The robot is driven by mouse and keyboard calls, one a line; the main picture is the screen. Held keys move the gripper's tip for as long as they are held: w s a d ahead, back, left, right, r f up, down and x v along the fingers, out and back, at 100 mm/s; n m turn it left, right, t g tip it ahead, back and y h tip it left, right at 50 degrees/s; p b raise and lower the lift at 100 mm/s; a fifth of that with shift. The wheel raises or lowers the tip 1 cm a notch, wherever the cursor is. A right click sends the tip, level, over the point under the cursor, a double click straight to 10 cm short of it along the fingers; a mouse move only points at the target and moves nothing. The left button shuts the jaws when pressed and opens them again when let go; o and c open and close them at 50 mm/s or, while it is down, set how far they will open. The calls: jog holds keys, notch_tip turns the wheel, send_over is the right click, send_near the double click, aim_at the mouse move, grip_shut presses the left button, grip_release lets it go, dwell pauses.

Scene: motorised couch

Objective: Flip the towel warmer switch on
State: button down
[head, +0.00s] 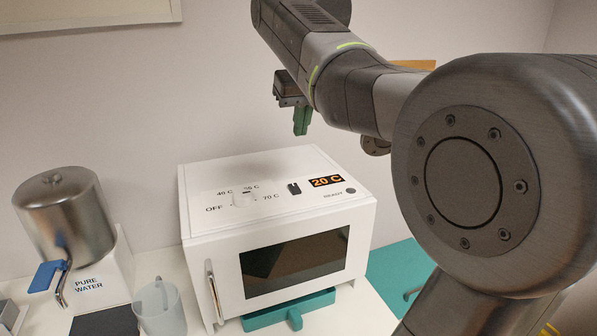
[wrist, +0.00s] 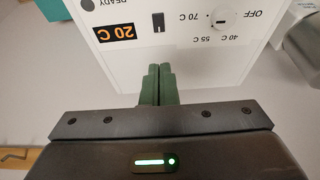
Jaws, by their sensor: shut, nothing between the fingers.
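The towel warmer (head: 280,230) is a white box with a dark front window and a vertical door handle at its left. Its top carries a small black switch (head: 294,188), between the dial and the display; the switch also shows in the wrist view (wrist: 158,22). Which way the switch is set is too small to tell. The orange display (head: 326,181) reads 20 C. My gripper (head: 301,122) is above and behind the top panel, apart from it. Its green fingers (wrist: 157,84) are shut and empty, and in the wrist view they point towards the switch.
A white dial (head: 243,200) sits left of the switch, marked OFF, 40, 55 and 70 C. A steel water dispenser (head: 64,215) and a clear pitcher (head: 160,308) stand at the left. A teal piece (head: 290,310) lies under the warmer's front. The wall is close behind.

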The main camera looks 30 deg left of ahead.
jog(key=shift+w, duration=0.1)
jog(key=p, duration=0.1)
send_near(296, 189)
jog(key=a+f, duration=0.1)
jog(key=w+a+f, duration=0.1)
jog(key=f, duration=0.1)
jog(key=w+a+f, duration=0.1)
jog(key=shift+w+f, duration=0.25)
jog(key=shift+f, duration=0.15)
jog(key=shift+a+f, duration=0.15)
jog(key=shift+f, duration=0.4)
jog(key=shift+w+a+f, duration=0.1)
jog(key=shift+w+f, duration=0.05)
jog(key=shift+f, duration=0.25)
jog(key=shift+s+d, duration=0.6)
jog(key=shift+d, duration=0.1)
